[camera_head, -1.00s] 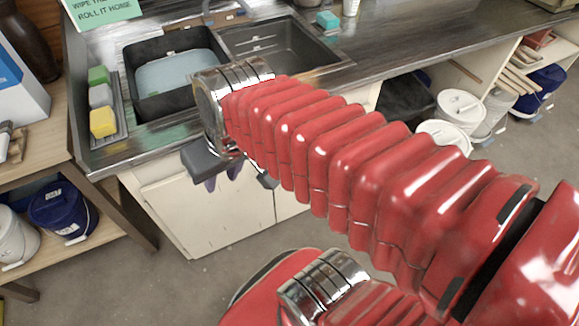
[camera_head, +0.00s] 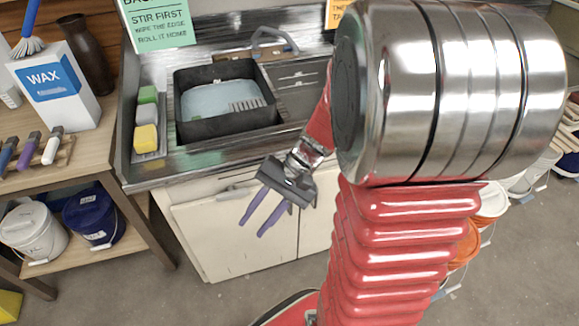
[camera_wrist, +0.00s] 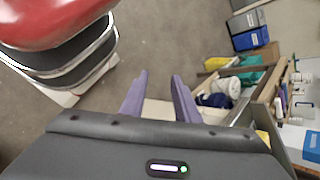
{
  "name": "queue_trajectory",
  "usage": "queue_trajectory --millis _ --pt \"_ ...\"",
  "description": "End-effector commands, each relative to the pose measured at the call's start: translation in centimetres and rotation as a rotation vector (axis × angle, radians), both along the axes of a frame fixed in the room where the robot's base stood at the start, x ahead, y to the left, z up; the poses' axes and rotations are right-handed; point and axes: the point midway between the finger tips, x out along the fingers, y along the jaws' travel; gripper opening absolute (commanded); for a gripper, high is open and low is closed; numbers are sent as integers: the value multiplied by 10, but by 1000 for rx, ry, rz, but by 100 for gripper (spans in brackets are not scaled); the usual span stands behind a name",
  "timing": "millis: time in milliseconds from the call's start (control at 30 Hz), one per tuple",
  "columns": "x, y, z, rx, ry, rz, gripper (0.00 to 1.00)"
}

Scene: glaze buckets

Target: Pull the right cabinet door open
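The pale cabinet under the sink has a left door (camera_head: 215,242) and a right door (camera_head: 316,225) in the head view. Both look shut. My red arm covers much of the right door, and I cannot make out its handle. My gripper (camera_head: 251,229) is in front of the left door in the picture, near the seam between the doors. Its two purple fingers point down and to the left. In the wrist view my gripper (camera_wrist: 158,76) has its fingers apart with nothing between them.
A black sink basin (camera_head: 222,105) is set in the counter above the doors. A wooden bench (camera_head: 105,155) stands at the left, with a blue bucket (camera_head: 94,216) on its lower shelf. An orange bucket (camera_head: 464,245) sits to the right of my arm. Grey floor is open in front.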

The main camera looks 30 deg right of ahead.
Motion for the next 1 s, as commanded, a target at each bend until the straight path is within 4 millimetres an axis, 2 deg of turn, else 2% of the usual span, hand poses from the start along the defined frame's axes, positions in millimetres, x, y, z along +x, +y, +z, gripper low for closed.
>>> queue_trajectory --millis 467,700,1000 --pt "33 -46 -45 395 103 -379 29" --pt "47 -82 -71 584 113 -588 29" --pt "53 -136 -112 803 92 -863 29"
